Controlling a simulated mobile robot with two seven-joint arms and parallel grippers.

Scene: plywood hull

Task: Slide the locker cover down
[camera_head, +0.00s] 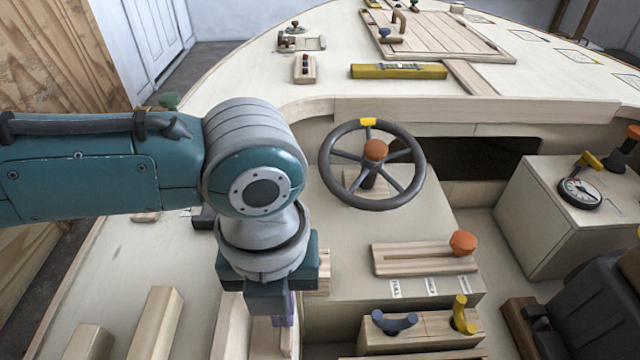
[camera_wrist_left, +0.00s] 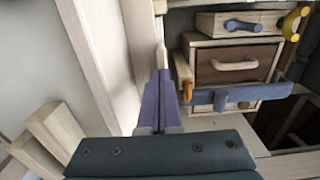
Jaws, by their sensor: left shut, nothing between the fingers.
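My left gripper (camera_head: 283,308) points down at the near left of the wheel console; its purple fingers show in the left wrist view (camera_wrist_left: 158,102). They are shut and empty, beside a pale upright wooden post. In the left wrist view, a brown panel (camera_wrist_left: 215,72) with a pale bar handle (camera_wrist_left: 235,65) sits in a pale wooden frame, right of the fingers and apart from them. It looks like the locker cover. A blue bar (camera_wrist_left: 250,93) crosses below it. The panel does not show in the head view. My right gripper is not in view.
A steering wheel (camera_head: 373,164) stands on the console. A slotted wooden block with an orange knob (camera_head: 463,243) lies to its right. Blue (camera_head: 394,322) and yellow (camera_head: 462,316) handles stand in front. Wooden blocks (camera_head: 157,322) lie at the left. A box with a gauge (camera_head: 579,193) stands right.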

